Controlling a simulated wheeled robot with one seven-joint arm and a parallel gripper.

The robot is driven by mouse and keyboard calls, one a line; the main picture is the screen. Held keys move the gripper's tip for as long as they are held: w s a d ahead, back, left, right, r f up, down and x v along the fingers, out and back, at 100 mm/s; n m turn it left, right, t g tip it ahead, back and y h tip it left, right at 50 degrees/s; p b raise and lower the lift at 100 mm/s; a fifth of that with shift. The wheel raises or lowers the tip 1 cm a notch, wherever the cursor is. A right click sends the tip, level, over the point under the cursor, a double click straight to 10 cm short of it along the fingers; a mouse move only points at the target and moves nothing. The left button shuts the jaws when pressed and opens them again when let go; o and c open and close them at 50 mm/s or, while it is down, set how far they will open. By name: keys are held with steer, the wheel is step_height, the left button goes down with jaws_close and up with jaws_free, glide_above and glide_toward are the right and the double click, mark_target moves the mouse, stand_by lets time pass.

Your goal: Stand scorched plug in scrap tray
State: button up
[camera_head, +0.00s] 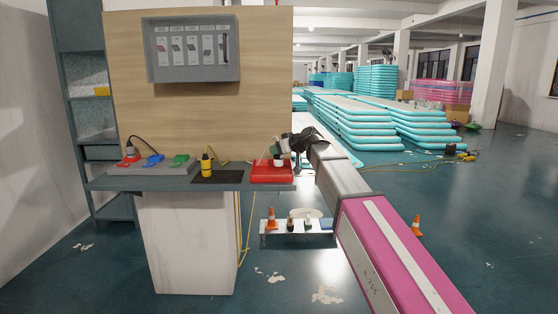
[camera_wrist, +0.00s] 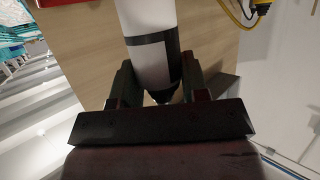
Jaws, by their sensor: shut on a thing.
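The scrap tray is the red tray (camera_head: 272,176) at the right end of the grey counter in the head view. My gripper (camera_head: 284,148) is just above it. In the wrist view my gripper (camera_wrist: 158,72) is shut on a pale cylindrical body with black bands, which I take to be the scorched plug (camera_wrist: 150,45). Its far end runs out of the top of that view. In the head view, small white and dark parts show between gripper and tray; whether the plug touches the tray floor cannot be told. A red edge (camera_wrist: 62,2), perhaps the tray, shows in the wrist view.
Red (camera_head: 130,160), blue (camera_head: 153,161) and green (camera_head: 180,160) pieces sit on a grey block at the counter's left. A wooden panel (camera_head: 195,110) rises behind. Yellow cable hangs below the counter.

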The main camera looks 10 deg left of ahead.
mark_target(279, 158)
steer(key=shift+w+f, duration=0.15)
steer(key=shift+f, duration=1.95)
steer(key=shift+f, duration=0.15)
steer(key=o, duration=0.9)
steer(key=shift+o, duration=0.2)
steer(key=v, duration=1.2)
